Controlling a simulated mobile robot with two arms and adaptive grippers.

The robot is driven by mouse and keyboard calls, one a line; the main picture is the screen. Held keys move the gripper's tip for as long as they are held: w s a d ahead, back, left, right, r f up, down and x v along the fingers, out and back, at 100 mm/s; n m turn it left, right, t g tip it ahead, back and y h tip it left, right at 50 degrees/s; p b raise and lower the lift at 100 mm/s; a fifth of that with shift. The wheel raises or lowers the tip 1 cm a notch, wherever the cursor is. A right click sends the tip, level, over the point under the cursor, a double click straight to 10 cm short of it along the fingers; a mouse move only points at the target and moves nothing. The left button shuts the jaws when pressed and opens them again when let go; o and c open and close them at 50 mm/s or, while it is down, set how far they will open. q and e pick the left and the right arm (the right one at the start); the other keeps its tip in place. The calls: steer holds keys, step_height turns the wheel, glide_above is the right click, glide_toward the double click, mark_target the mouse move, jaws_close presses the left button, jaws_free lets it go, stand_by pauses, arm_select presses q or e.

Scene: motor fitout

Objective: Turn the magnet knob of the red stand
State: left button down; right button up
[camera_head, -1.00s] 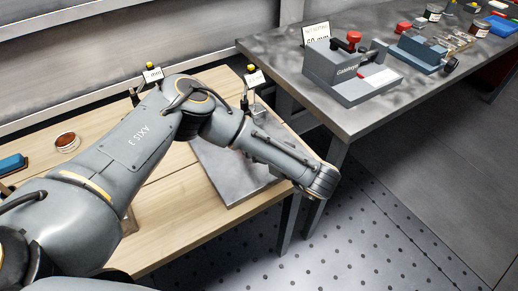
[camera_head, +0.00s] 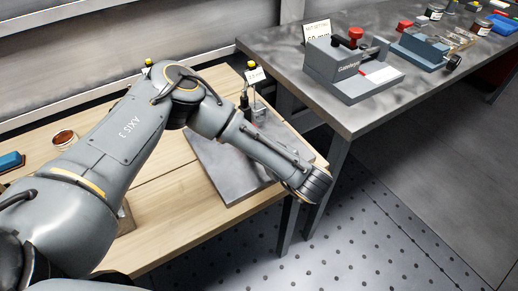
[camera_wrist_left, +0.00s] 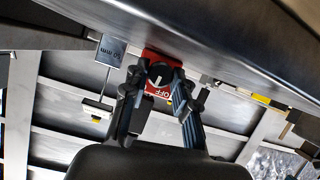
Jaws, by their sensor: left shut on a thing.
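In the left wrist view the red stand (camera_wrist_left: 149,56) shows a red face with white lettering that reads OFF. Its round black magnet knob (camera_wrist_left: 158,72) carries a pale pointer line. My left gripper (camera_wrist_left: 159,84) is shut on the knob, one finger on each side of it. In the head view my left arm reaches across the wooden table, and its gripper, the red stand and the knob cannot be made out there. My right gripper is in neither view.
A grey plate (camera_head: 215,170) lies on the wooden table (camera_head: 165,215) under my arm. A small stand with a label (camera_head: 255,75) is behind the arm. The grey bench (camera_head: 365,118) at right holds a grey fixture (camera_head: 350,75).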

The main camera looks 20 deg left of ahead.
arm_select(q)
steer(key=shift+n+t+h+b, duration=0.3)
steer(key=shift+n+t+b, duration=0.15)
steer(key=shift+n, duration=0.25)
steer(key=c, duration=1.1)
jaws_free()
steer(key=shift+o, duration=0.2)
steer(key=shift+s+d, duration=0.1)
steer(key=v, duration=1.2)
